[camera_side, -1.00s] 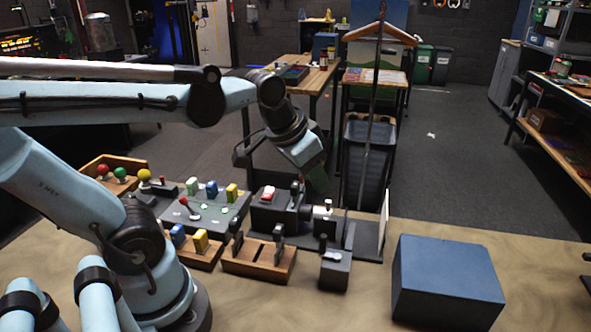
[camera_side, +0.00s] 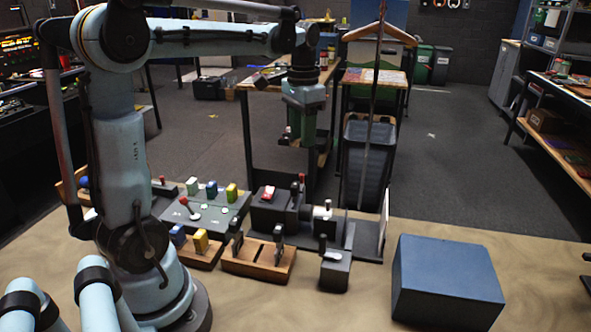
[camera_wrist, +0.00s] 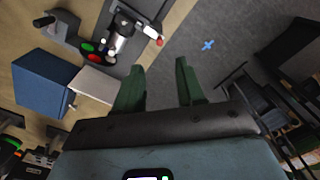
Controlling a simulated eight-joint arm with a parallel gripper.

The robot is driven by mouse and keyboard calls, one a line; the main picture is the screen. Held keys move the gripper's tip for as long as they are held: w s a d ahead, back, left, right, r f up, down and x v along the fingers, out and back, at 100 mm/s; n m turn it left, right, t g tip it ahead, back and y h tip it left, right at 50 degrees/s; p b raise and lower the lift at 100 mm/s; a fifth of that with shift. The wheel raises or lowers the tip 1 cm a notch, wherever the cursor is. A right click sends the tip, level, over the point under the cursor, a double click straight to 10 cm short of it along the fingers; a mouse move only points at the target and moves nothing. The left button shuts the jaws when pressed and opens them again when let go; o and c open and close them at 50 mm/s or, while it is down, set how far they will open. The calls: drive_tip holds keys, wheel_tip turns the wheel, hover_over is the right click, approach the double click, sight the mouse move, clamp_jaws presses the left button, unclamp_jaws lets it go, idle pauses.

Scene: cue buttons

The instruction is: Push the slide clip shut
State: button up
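My gripper (camera_side: 302,136) hangs pointing down in the side view, above and behind the cluster of devices on the table. In the wrist view its two green fingers (camera_wrist: 160,84) are apart, with nothing between them. Below it in the side view are a dark housing with a red button (camera_side: 268,193), a red-tipped lever (camera_side: 302,178) and a dark fixture with a pale cylinder (camera_side: 321,212). The fixture's pale cylinder also shows in the wrist view (camera_wrist: 121,29), apart from the fingers. I cannot tell which part is the slide clip.
A blue box (camera_side: 448,280) stands right of the devices. A wooden block with clips (camera_side: 258,262) and a small dark box with a lever (camera_side: 335,272) are in front. A panel with coloured switches (camera_side: 205,212) lies left. Bare table shows around the blue box.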

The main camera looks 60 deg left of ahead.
sight(302, 175)
wheel_tip(302, 175, down, 10)
idle(0.5)
clamp_jaws()
idle(0.3)
